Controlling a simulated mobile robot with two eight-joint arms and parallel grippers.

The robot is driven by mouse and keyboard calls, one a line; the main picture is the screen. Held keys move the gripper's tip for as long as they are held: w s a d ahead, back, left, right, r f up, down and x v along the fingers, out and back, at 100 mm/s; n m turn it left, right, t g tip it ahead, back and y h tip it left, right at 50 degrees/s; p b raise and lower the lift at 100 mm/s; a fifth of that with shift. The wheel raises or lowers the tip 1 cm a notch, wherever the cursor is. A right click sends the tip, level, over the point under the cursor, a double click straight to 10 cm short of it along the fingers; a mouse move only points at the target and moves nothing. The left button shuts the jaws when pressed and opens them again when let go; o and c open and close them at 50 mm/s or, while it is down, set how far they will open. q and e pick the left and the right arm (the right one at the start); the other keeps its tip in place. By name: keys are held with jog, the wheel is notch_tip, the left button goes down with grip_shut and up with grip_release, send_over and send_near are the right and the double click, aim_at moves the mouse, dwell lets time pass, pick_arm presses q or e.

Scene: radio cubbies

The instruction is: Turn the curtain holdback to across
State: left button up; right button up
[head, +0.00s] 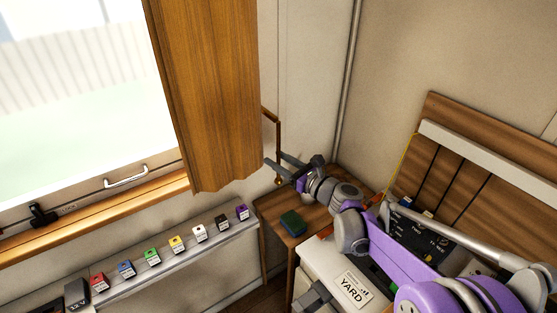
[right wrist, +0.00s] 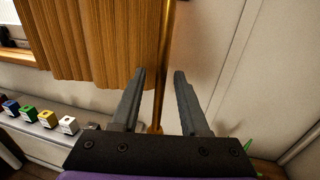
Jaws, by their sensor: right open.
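The curtain holdback is a brass rod (head: 279,135) beside the right edge of the brown curtain (head: 215,90). Its top arm bends towards the curtain and its long part hangs down along the wall. In the right wrist view the rod (right wrist: 166,45) runs down between the two fingers, close to the curtain's edge. My right gripper (head: 276,159) is open at the rod's lower part; in the wrist view its fingertips (right wrist: 160,73) stand on either side of the rod, with gaps visible. I cannot tell the depth exactly. My left gripper is not in view.
A small wooden table (head: 270,207) with a dark green block (head: 293,223) stands below my right gripper. A shelf (head: 190,250) with several coloured blocks runs under the window. A white box labelled YARD (head: 325,262) and a wooden panel (head: 450,120) are at the right.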

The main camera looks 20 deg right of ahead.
grip_shut()
dwell(1.4)
